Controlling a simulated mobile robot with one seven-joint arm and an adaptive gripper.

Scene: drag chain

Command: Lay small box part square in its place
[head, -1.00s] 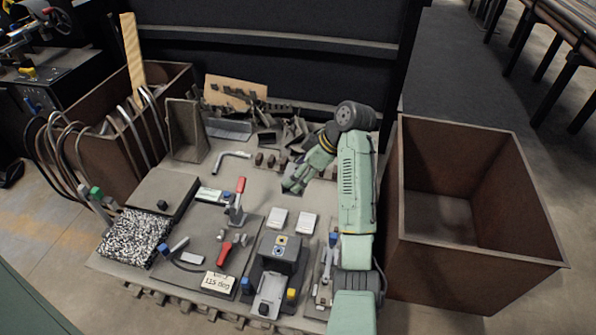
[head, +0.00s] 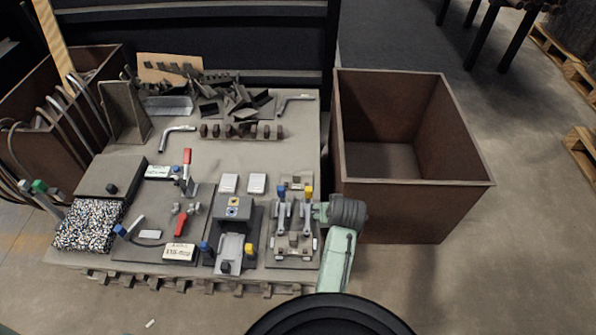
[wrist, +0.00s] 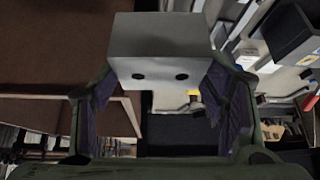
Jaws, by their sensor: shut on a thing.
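A small grey box part (wrist: 160,45) with two dark round holes in its near face shows in the wrist view. My gripper (wrist: 158,88) is shut on it, with purple finger pads at its left and right sides. A clamp fixture (head: 294,245) with blue and yellow tipped levers sits at the table's right side, beside my arm. A dark block fixture (head: 233,212) stands left of it. Which one is the part's place cannot be told.
A large brown bin (head: 415,208) stands right of the table. Two white plates, one at the left (head: 228,182), lie behind the fixtures. Red-handled clamps (head: 181,222) and a speckled block (head: 88,226) are further left. Scrap brackets (head: 235,103) fill the back; the middle table is fairly clear.

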